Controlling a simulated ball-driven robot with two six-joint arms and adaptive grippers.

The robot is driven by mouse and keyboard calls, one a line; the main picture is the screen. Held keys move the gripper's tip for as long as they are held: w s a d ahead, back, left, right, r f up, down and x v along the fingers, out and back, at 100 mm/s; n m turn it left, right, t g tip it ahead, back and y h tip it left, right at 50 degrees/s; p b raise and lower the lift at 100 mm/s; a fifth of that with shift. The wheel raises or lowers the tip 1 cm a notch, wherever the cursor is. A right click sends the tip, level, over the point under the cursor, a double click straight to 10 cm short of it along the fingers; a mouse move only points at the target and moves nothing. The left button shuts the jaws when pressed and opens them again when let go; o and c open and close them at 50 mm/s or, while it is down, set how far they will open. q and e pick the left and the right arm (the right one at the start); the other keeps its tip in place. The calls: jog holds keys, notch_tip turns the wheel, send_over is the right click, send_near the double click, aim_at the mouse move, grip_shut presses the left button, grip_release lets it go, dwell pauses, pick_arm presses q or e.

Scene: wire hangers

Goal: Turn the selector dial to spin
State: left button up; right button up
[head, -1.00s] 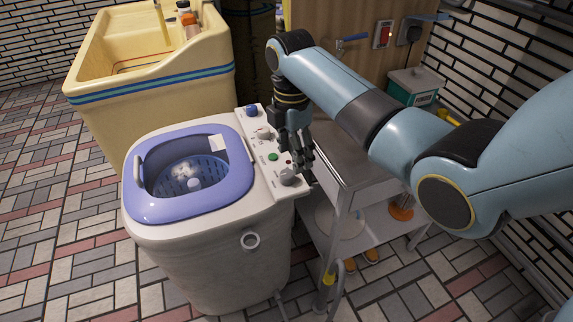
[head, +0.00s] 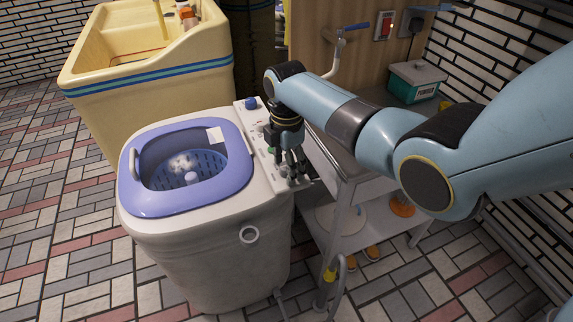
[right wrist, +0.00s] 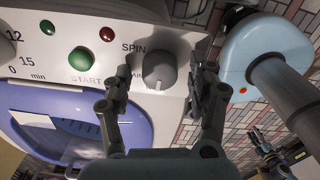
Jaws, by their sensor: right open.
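The washing machine (head: 215,240) stands at the centre of the head view with its control panel along its right edge. The grey selector dial (right wrist: 159,70) shows in the right wrist view, with the printed word SPIN to its upper left and a partly covered label at its left. My right gripper (right wrist: 157,92) is open, its two fingers on either side of the dial; contact cannot be told. In the head view my right gripper (head: 292,176) points down over the front end of the panel and hides most of the dial.
A green START button (right wrist: 83,60) and a red lamp (right wrist: 107,34) lie left of the dial. A metal trolley (head: 345,190) stands close beside the washer. A yellow sink (head: 150,75) and a teal-and-white box (head: 414,88) are farther back.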

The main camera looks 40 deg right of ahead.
jog(key=shift+c, duration=0.4)
jog(key=c, duration=1.1)
jog(key=shift+o, duration=0.2)
